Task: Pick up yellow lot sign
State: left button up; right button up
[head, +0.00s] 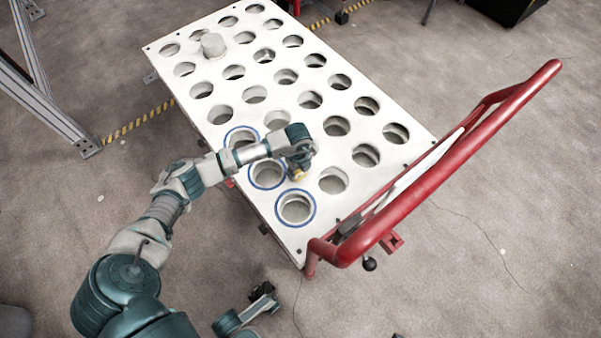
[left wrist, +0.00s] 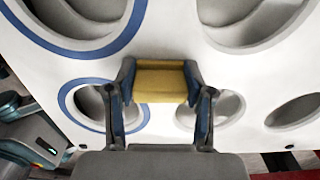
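The yellow lot sign (left wrist: 160,82) is a small yellow block between the two fingers of my left gripper (left wrist: 158,88) in the left wrist view. Both fingertips touch its sides. In the head view, the left gripper (head: 299,173) points down over the white perforated board, and only a small bit of the yellow sign (head: 300,176) shows below it. Whether the sign touches the board cannot be told. My right gripper (head: 263,293) is a small dark shape low in the head view, off the board; its fingers are too small to read.
The white board (head: 318,154) on a cart has rows of round holes, several ringed in blue. A grey cylinder (head: 213,44) stands in a far-left hole. A red handle bar (head: 455,165) runs along the right end. Open concrete floor lies around.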

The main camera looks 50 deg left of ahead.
pick_arm(q)
jog(key=shift+c, duration=0.5)
